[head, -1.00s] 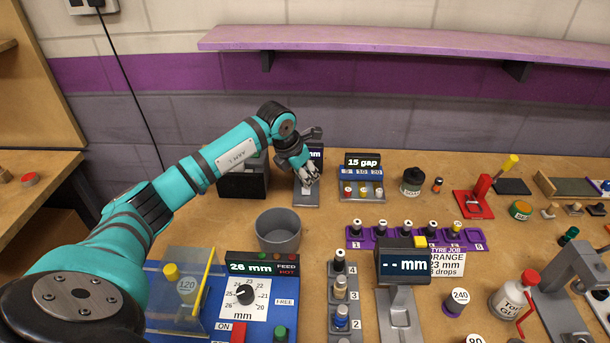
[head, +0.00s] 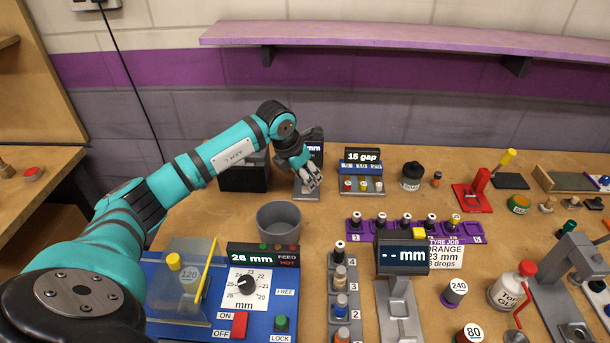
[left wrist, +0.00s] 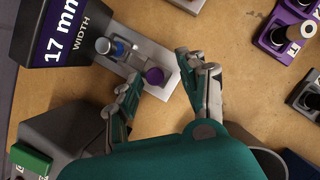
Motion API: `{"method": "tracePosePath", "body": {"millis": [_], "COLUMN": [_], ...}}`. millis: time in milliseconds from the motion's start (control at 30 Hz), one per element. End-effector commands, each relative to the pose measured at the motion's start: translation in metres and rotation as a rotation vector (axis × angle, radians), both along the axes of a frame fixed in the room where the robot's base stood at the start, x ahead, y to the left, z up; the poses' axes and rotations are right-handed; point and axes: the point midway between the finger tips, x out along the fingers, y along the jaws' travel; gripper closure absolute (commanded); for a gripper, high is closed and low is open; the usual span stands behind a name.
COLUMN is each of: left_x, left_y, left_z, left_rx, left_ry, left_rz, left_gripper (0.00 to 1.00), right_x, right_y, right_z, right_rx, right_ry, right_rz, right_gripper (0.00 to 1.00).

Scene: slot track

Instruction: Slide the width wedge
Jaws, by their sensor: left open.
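The width gauge (head: 309,150) stands near the wall in the head view. In the left wrist view its display (left wrist: 65,25) reads "17 mm WIDTH". A light grey track (left wrist: 165,62) extends from it. A purple round knob (left wrist: 154,76), which looks like the wedge's handle, sits on the track. My right gripper is out of view.
A grey bin (head: 279,225) stands in front. A purple vial rack (head: 391,229) is further right. Some bench around the bin is clear.

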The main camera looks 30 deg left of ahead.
Motion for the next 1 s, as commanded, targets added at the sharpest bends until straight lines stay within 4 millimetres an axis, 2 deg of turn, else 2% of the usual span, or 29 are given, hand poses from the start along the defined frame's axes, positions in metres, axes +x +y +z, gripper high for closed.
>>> {"method": "tracePosePath", "body": {"millis": [167, 267, 700, 833, 1000], "left_x": [-0.001, -0.005, -0.038, -0.043, -0.045], "left_y": [0.001, 0.003, 0.01, 0.01, 0.01], "left_z": [0.005, 0.016, 0.096, 0.107, 0.112], "left_rx": [0.001, 0.002, 0.002, 0.002, 0.001], "left_ry": [-0.002, -0.005, -0.004, -0.001, 0.001], "left_rz": [0.002, 0.002, 0.001, 0.0, 0.0], "left_gripper": [0.58, 0.58, 0.58, 0.58, 0.58], "right_x": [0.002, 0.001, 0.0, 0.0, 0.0], "right_y": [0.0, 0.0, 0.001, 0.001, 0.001], "right_z": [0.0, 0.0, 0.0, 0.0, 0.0], "right_rx": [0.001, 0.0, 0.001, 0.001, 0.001], "right_ry": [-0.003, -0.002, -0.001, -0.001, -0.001], "right_rz": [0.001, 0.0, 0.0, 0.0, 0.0], "right_gripper": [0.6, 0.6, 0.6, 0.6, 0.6]}}
